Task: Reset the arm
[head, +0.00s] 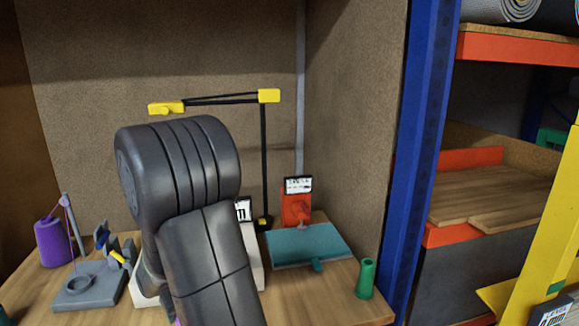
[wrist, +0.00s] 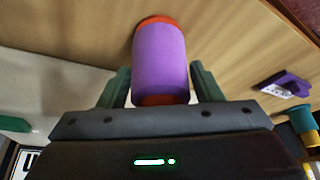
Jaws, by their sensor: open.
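My gripper (wrist: 162,82) shows in the wrist view with its two dark green fingers apart. A purple spool with orange ends (wrist: 161,58) stands on the wood surface between and just beyond the fingers. The fingers flank it; whether either touches it I cannot tell. In the head view my dark grey arm fills the middle of the bench and hides what is behind it. My gripper is hidden there.
On the wooden bench are a purple cone (head: 52,243), a grey thread stand (head: 88,288), a black-and-yellow lamp (head: 264,150), a red device (head: 296,207), a teal plate (head: 308,245) and a green cylinder (head: 366,278). A blue post (head: 408,150) stands right.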

